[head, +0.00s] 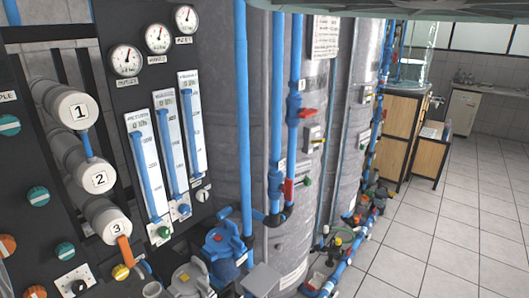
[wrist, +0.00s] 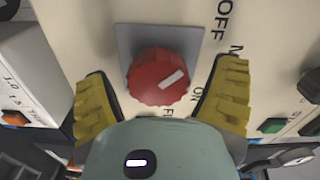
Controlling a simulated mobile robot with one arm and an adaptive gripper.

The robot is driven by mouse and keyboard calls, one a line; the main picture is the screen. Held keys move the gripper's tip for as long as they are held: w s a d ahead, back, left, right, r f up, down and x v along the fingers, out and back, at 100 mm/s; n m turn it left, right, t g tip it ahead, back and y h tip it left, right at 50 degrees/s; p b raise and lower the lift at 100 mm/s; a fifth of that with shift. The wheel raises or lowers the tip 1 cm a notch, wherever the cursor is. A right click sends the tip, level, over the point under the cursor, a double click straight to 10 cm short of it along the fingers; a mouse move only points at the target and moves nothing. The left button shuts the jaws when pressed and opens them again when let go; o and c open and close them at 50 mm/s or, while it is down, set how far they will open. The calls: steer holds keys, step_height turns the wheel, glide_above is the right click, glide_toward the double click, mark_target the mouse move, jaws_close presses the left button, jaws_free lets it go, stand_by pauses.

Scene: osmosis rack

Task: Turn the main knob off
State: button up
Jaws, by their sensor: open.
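The red knob (wrist: 160,77) sits on a grey square plate (wrist: 128,42) on a cream panel in the wrist view. A white mark on the knob slants toward the upper right of the picture. The word OFF is printed on the panel above and right of the knob; other lettering is partly covered. My gripper (wrist: 160,100) is open, with a yellow-padded finger on either side of the knob's lower part. Gaps show between the fingers and the knob. The gripper's body hides the panel below. I cannot make out this knob or my gripper in the head view.
In the head view, a black panel (head: 105,90) with gauges, flow meters and numbered white cylinders stands at the left. Grey tanks (head: 225,120) and blue pipes fill the middle. Blue pumps (head: 222,245) stand low in front. Tiled floor (head: 455,220) is clear at the right.

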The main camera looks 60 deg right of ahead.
steer(key=s, duration=1.1)
steer(key=shift+s+a, duration=0.35)
steer(key=shift+a, duration=0.05)
